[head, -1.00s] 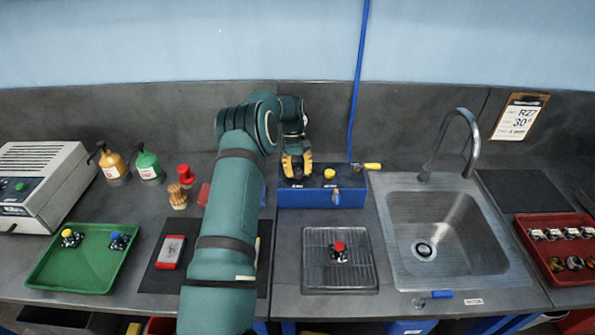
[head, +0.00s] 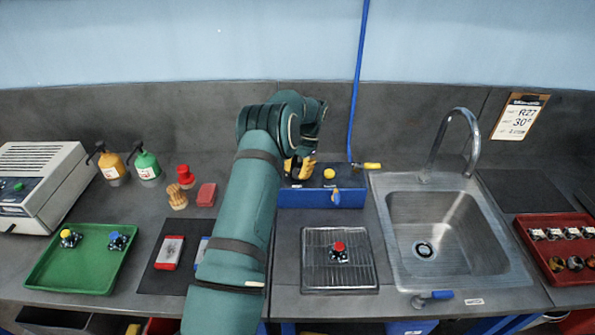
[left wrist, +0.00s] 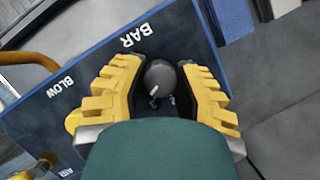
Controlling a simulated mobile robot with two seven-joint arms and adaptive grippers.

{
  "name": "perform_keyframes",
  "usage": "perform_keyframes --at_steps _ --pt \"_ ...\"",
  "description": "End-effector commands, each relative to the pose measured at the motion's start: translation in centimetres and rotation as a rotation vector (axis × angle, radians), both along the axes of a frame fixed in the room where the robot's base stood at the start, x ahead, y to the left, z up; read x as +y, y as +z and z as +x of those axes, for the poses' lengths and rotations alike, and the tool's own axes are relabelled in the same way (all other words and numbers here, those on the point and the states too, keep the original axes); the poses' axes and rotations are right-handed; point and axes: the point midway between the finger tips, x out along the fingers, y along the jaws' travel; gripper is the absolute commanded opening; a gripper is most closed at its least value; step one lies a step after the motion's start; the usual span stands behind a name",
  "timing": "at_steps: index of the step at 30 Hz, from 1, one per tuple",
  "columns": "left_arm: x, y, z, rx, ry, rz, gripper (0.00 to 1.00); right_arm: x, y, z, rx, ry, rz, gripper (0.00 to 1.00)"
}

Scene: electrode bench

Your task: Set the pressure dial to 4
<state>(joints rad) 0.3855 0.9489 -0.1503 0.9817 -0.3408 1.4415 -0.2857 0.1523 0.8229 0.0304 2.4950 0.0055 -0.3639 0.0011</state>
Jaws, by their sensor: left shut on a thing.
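The pressure dial is a dark round knob (left wrist: 160,80) with a white pointer mark, on the blue-edged control box (head: 320,198) beside the printed word BAR. My left gripper (head: 299,168) reaches down to the left end of the box. In the left wrist view its yellow ridged fingers (left wrist: 162,66) are on both sides of the knob, shut on it. Scale marks around the knob are mostly hidden, and I cannot read the setting. In the head view the gripper hides the knob. My right gripper is not in view.
A yellow-handled valve (head: 371,166) stands by the blue hose. A wire rack (head: 312,275) lies in front, the sink (head: 440,205) to the right. A clipboard (head: 519,117) hangs on the wall.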

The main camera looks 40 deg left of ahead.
Motion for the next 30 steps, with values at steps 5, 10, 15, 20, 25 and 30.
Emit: perform_keyframes --at_steps 5,10,15,20,25,30 --pt "-0.21 -0.35 -0.21 0.010 -0.100 -0.006 0.00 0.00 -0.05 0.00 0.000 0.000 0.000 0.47" --pt "-0.18 -0.34 -0.23 0.009 -0.158 -0.006 0.00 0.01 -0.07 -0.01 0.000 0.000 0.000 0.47" --pt "-0.13 -0.34 -0.25 0.010 -0.186 -0.006 0.00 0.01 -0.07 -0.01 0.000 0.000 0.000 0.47" --pt "-0.10 -0.34 -0.25 0.009 -0.193 -0.006 0.00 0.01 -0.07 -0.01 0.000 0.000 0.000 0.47" --pt "-0.10 -0.34 -0.25 0.009 -0.193 -0.006 0.00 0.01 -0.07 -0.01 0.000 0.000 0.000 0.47" --pt "-0.08 -0.31 -0.23 0.009 -0.192 -0.005 0.54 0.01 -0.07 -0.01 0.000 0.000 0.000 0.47"
